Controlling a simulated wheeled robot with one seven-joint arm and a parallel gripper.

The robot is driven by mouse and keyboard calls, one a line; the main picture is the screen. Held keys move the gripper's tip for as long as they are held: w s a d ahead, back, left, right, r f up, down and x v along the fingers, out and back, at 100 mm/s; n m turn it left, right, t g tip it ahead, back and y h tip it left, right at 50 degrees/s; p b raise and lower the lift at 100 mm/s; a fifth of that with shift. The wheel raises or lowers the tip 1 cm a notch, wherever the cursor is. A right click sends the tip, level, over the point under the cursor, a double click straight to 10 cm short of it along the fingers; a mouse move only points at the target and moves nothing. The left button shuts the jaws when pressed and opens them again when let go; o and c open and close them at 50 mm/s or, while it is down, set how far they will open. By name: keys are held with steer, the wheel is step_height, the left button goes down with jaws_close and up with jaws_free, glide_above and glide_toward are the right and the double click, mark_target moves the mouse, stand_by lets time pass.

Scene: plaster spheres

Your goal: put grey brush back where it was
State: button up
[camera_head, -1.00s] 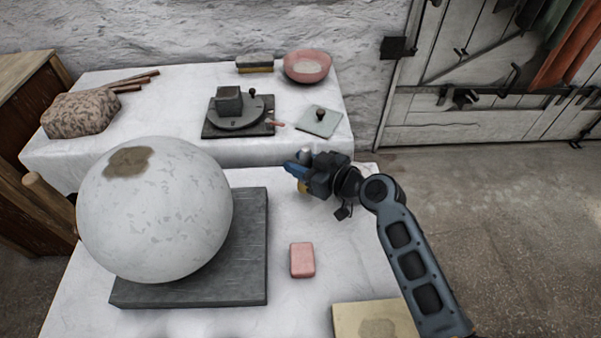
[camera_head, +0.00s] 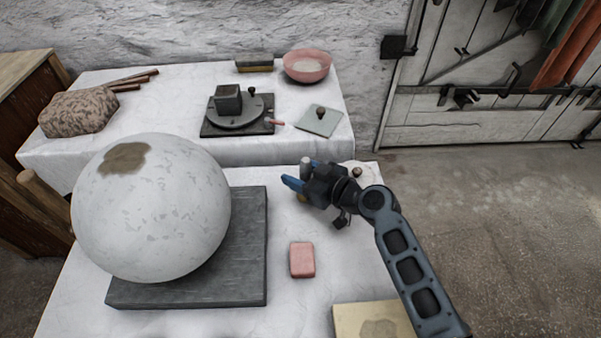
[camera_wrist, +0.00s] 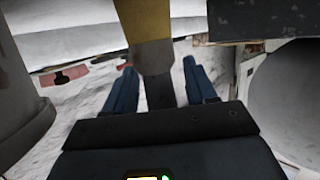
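The grey brush (camera_head: 306,165) is in my gripper (camera_head: 293,182), above the front table. Its grey end stands up above the blue fingers and a yellow part shows below them. In the wrist view, the brush's yellow part (camera_wrist: 149,22) reaches the top edge and a narrower dark part runs down between the two blue fingers (camera_wrist: 160,85). Thin gaps show beside it there, so the contact itself is not clear. The brush moves along with my gripper. What lies right under it is hidden.
A large white sphere (camera_head: 150,215) sits on a dark slab (camera_head: 249,240) to the left. A pink block (camera_head: 302,260) lies in front. A pale round thing (camera_head: 360,173) stands behind my wrist. The back table holds a pink bowl (camera_head: 307,67) and a turntable (camera_head: 236,115).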

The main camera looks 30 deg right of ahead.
steer(key=shift+r, duration=0.15)
steer(key=v, duration=1.2)
